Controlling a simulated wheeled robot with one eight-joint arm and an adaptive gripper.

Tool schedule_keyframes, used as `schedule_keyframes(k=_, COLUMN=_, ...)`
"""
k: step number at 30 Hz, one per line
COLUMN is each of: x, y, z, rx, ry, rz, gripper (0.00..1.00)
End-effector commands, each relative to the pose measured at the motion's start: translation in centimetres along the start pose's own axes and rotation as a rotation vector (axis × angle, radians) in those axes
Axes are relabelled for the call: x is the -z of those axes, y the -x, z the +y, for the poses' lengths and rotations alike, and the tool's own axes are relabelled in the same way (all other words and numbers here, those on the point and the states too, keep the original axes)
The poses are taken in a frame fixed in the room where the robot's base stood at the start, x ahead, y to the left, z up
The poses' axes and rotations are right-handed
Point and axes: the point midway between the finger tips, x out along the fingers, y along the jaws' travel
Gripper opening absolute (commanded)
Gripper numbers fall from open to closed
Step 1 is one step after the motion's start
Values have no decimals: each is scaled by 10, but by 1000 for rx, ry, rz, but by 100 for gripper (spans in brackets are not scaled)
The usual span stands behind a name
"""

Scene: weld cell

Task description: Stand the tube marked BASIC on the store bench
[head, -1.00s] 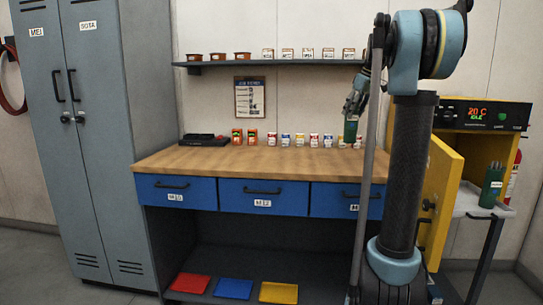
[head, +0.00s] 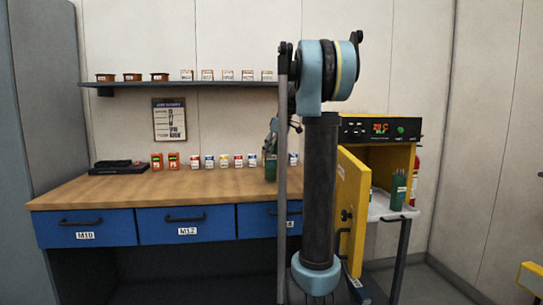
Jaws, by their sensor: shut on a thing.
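My gripper (head: 271,142) is partly hidden behind my own arm. It is shut on a dark green tube (head: 270,169), held upright at the right part of the wooden store bench (head: 150,191). I cannot tell if the tube's bottom touches the bench top, and no marking on it is readable.
Small coloured containers (head: 224,161) and two orange boxes (head: 173,161) line the back of the bench, with a black tray (head: 118,167) at left. The bench's front is clear. The oven's yellow door (head: 352,215) stands open beside my arm.

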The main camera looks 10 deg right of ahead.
Motion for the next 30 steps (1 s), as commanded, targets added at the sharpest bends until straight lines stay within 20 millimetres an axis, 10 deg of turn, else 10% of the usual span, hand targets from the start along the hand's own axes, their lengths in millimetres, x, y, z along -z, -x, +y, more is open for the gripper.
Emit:
schedule_keyframes(k=13, x=-5, y=-12, z=0, rx=0, ry=-1, rz=1, gripper=0)
schedule_keyframes(k=14, x=-5, y=-12, z=1, rx=0, ry=0, rz=0, gripper=49)
schedule_keyframes(k=16, x=-5, y=-12, z=1, rx=0, ry=-1, rz=0, gripper=65)
schedule_keyframes(k=30, x=-6, y=-6, z=1, rx=-1, ry=-3, rz=0, gripper=67)
